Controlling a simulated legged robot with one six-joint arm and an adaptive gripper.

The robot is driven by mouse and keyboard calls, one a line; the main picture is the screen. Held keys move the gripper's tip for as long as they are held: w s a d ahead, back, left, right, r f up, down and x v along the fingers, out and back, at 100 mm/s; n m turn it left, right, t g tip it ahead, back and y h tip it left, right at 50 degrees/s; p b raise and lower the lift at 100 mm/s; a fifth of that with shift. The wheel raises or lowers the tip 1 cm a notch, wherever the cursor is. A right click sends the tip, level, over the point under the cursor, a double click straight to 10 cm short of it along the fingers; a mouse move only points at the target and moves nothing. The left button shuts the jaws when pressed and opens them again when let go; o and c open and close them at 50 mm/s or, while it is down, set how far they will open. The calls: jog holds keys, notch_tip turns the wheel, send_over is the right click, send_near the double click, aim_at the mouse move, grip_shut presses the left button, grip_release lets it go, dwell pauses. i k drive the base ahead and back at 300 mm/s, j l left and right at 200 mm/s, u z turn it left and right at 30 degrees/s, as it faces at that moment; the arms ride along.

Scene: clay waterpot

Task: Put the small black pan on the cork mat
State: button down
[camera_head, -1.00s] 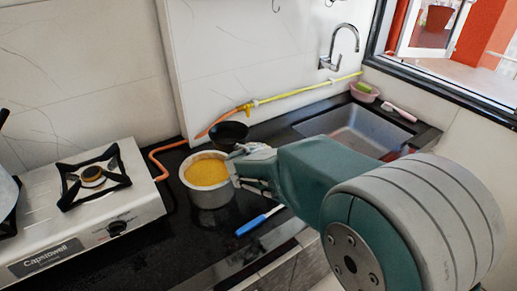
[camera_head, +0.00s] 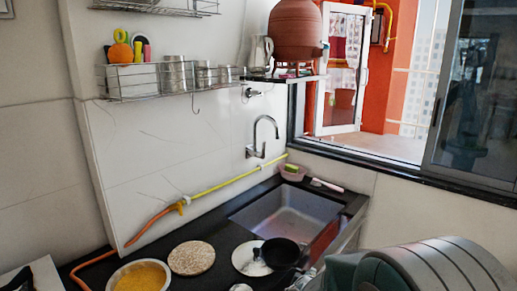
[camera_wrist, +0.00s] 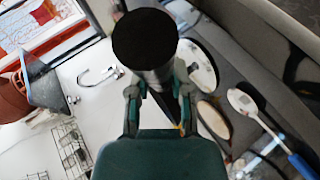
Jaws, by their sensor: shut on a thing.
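The small black pan (camera_head: 280,252) shows in the head view above the worktop, overlapping the right side of a white plate (camera_head: 247,265). In the wrist view the pan (camera_wrist: 145,38) is beyond my gripper (camera_wrist: 161,92), whose two fingers are shut on its handle. The round cork mat (camera_head: 191,257) lies bare on the black worktop, left of the pan and plate. The cork mat (camera_wrist: 213,120) also shows right of my fingers in the wrist view. In the head view my fingers are hard to make out beside the arm.
A pot of yellow food (camera_head: 140,277) stands left of the cork mat. The sink (camera_head: 288,212) is behind the pan, with a tap (camera_head: 263,137) on the wall. A spoon with a blue handle (camera_wrist: 302,166) lies on the worktop in the wrist view.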

aim_at(208, 261)
jog(key=u, duration=0.65)
jog(key=i+l+u, duration=0.1)
jog(key=u, duration=0.25)
jog(key=i+l+u, duration=0.1)
jog(key=l+u, duration=0.35)
jog(key=u, duration=0.2)
jog(key=i+l, duration=0.1)
jog(key=l, duration=0.35)
jog(key=i+l, duration=0.1)
jog(key=l, duration=0.35)
jog(key=i+l, duration=0.1)
jog(key=l, duration=0.35)
